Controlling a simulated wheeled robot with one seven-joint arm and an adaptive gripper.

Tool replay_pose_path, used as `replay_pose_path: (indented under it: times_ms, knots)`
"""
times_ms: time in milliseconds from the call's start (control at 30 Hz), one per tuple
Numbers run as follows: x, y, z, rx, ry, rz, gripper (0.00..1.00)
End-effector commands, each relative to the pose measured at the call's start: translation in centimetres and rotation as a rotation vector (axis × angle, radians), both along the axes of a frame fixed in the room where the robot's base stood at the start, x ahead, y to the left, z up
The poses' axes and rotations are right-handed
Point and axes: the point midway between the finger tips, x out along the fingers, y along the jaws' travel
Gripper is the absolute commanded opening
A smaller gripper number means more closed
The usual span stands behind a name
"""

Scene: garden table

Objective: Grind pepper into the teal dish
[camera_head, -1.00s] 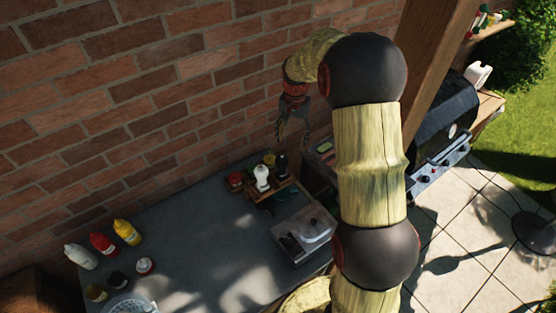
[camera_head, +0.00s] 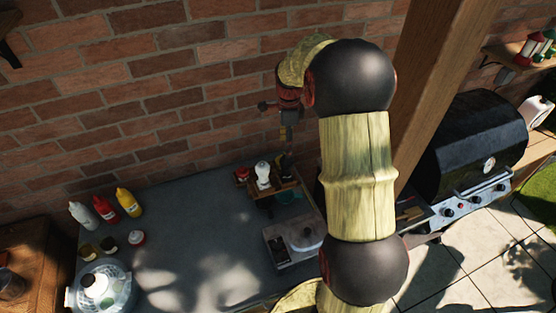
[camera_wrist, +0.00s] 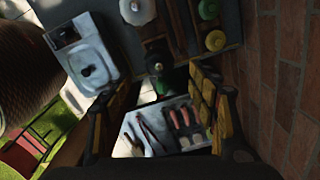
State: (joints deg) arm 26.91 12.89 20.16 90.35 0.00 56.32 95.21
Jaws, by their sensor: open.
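A dark mill (camera_head: 286,168) stands in a small wooden rack on the grey counter, beside a white mill (camera_head: 262,174). In the wrist view the dark mill (camera_wrist: 158,64) shows from above, between and a little beyond my fingers; the white mill (camera_wrist: 138,10) is at the top edge. My gripper (camera_head: 287,132) is above the rack near the brick wall. In the wrist view my gripper (camera_wrist: 162,88) is open and empty, one finger each side. A teal patch (camera_head: 289,197), possibly the teal dish, shows by the rack, partly hidden.
A grey scale (camera_head: 292,240) stands in front of the rack. A tray of utensils (camera_wrist: 165,128) lies below my fingers. Sauce bottles (camera_head: 105,208) and small jars stand at the counter's left. The brick wall (camera_wrist: 285,85) is close on the right in the wrist view.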

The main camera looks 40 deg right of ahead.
Motion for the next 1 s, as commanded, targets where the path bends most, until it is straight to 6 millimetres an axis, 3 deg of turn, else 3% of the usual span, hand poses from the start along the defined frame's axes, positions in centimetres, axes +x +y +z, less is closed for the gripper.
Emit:
replay_pose_path:
  times_ms: [133, 333, 733, 1000]
  knots:
    - [-0.1, 0.1, 0.0, 0.002, 0.004, -0.144, 0.58]
    - [-0.1, 0.1, -0.5, 0.003, 0.005, -0.213, 0.58]
    - [-0.2, 0.1, -6.2, 0.003, 0.007, -0.211, 0.58]
    - [-0.1, 0.1, -7.8, 0.003, 0.004, -0.21, 0.58]
